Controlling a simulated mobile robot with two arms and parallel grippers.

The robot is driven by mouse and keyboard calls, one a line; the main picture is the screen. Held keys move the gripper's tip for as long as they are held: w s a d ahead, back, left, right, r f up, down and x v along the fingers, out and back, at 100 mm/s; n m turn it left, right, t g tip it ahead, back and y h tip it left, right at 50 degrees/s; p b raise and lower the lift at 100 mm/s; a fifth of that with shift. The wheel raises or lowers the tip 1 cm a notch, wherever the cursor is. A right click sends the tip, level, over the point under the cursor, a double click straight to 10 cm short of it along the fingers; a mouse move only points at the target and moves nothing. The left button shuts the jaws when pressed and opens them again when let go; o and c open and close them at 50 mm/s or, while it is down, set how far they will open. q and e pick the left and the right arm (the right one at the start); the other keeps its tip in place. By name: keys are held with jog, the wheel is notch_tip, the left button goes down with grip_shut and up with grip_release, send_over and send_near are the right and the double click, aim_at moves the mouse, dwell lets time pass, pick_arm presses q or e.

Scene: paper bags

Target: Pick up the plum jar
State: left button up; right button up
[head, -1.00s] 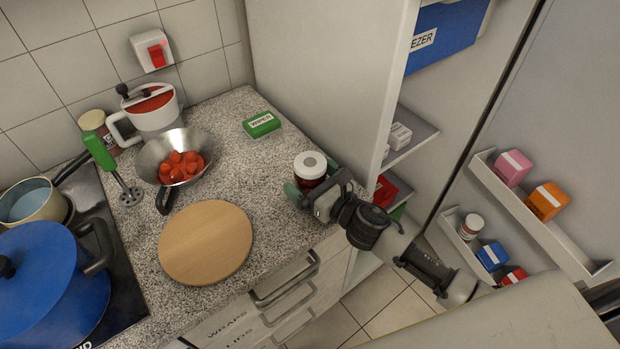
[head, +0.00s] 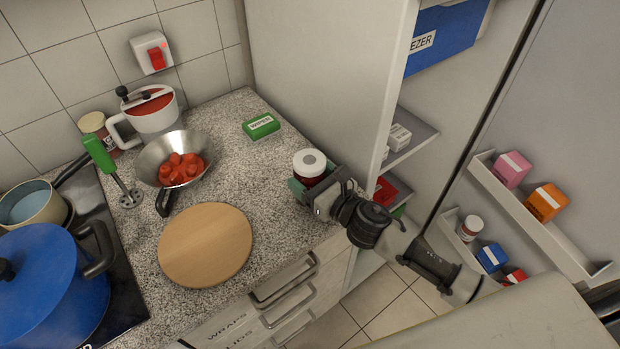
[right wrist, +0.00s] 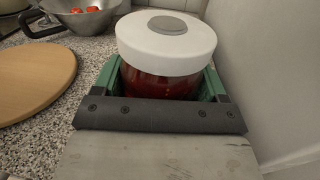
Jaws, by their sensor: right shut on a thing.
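The plum jar (head: 309,166) has a white lid with a grey centre and dark red contents. It stands upright at the right end of the speckled counter in the head view. My right gripper (head: 313,187) is shut on the jar, with green fingers on both sides of it. In the right wrist view the jar (right wrist: 165,50) fills the space between the green fingers (right wrist: 163,82). Whether its base touches the counter is hidden. My left gripper is not in view.
A round wooden board (head: 205,244), a pan with red pieces (head: 174,158) and a green wipes box (head: 261,125) are on the counter (head: 240,175). A tall white cabinet side (head: 325,80) stands close behind the jar. A blue pot (head: 50,280) is at left.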

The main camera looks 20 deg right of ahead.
notch_tip(320, 180, up, 3)
jog(key=shift+r+p, duration=0.15)
jog(key=shift+p, duration=0.15)
jog(key=s+d+r+b, duration=0.2)
jog(key=s+d+r, duration=0.35)
jog(key=d, duration=0.45)
jog(key=m+t+h, duration=0.2)
jog(key=m+h, duration=0.2)
jog(key=h, duration=0.2)
send_near(310, 166)
jog(key=s+d+f, duration=0.2)
jog(key=d, duration=0.2)
jog(key=shift+s+a+f+m+h, duration=0.2)
jog(key=shift+s+m+h, duration=0.4)
jog(key=shift+h, duration=0.3)
